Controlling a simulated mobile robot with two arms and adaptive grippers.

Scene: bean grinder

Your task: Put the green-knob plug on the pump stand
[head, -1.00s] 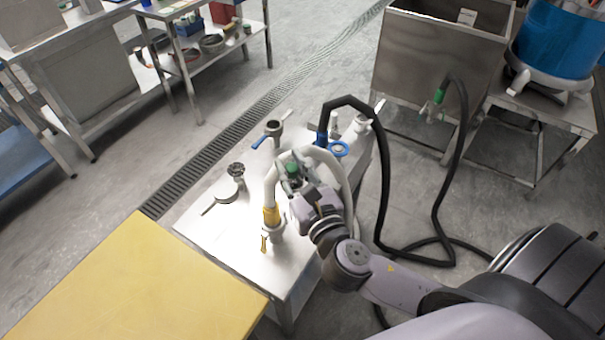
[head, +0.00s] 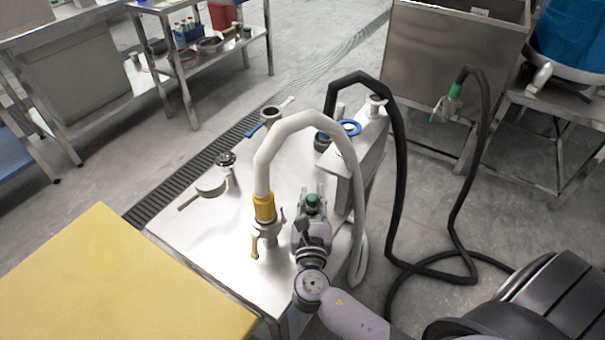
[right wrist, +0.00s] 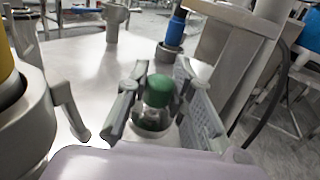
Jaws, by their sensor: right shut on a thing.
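The green-knob plug (head: 313,200) is between the fingers of my right gripper (head: 312,208), which is shut on it. In the right wrist view its green knob (right wrist: 158,90) stands upright between the two fingers; its lower part is partly hidden. The plug is over the right front part of a steel-topped stand (head: 200,243), which I take to be the pump stand. I cannot tell whether the plug touches the top. The gripper is just right of the yellow-collared hose fitting (head: 264,207). My left gripper is not in view.
A white hose (head: 300,122) arches over my right gripper and drops on its right. A grey valve fitting (head: 210,187) and a blue-handled fitting (head: 270,117) stand on the steel top. A blue ring (head: 348,128) is at the back right. A yellow table (head: 120,280) is front left.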

